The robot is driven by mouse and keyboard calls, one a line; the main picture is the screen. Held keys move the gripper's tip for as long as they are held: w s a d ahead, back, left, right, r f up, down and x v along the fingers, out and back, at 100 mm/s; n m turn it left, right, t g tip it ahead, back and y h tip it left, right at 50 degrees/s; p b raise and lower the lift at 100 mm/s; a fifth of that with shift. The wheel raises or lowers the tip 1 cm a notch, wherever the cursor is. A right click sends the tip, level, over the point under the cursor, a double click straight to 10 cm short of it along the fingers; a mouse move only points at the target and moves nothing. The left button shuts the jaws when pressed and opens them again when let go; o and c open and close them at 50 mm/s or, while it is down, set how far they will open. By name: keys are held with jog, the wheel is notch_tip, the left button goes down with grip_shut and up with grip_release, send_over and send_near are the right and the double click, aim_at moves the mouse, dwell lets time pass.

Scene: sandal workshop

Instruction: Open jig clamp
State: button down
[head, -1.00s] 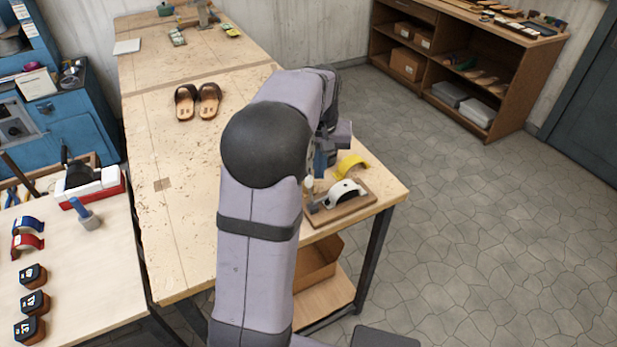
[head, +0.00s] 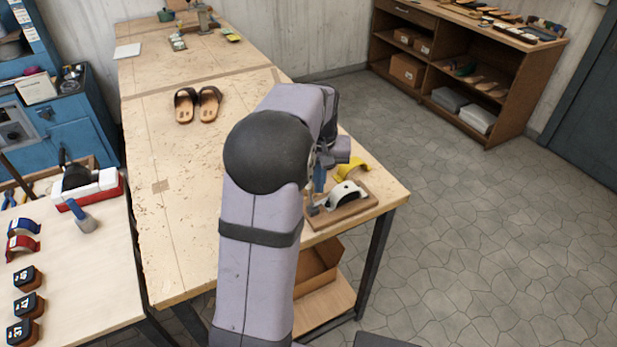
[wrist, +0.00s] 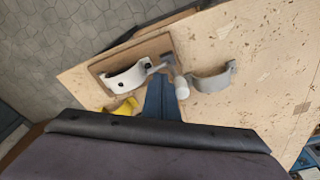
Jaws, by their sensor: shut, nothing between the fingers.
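The jig is a wooden board (head: 352,209) near the right end of the workbench, with a white curved strap (head: 345,190) on it. In the wrist view the jig board (wrist: 103,68) lies above my gripper, with the white strap (wrist: 125,77) on it. The grey metal clamp (wrist: 167,62) sits at the board's end, its white-tipped handle (wrist: 182,88) pointing out over the bench. My blue gripper (wrist: 160,84) is shut and empty, just beside the handle; I cannot tell whether they touch. In the head view my arm partly hides the gripper (head: 319,190) and clamp.
A yellow curved strap (head: 351,169) lies behind the jig. A grey curved strap (wrist: 213,80) lies beside the handle in the wrist view. Sandals (head: 198,103) stand farther back on the workbench (head: 180,200). The bench's right edge is close to the jig.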

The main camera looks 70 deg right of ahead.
jog(key=shift+w+d, duration=0.15)
jog(key=shift+d, duration=0.1)
jog(key=shift+w+a, duration=0.2)
jog(key=shift+a, duration=0.15)
jog(key=shift+w+a+f+b, duration=0.1)
jog(key=shift+w+a+b, duration=0.35)
jog(key=shift+w+a, duration=0.1)
jog(key=shift+w+f, duration=0.1)
jog(key=shift+w, duration=0.05)
jog(key=r+p, duration=0.6)
jog(key=r, duration=0.1)
jog(key=shift+w+a+r, duration=0.1)
jog(key=shift+w+a, duration=0.05)
jog(key=shift+a, duration=0.1)
dwell(0.8)
jog(key=shift+d, duration=0.1)
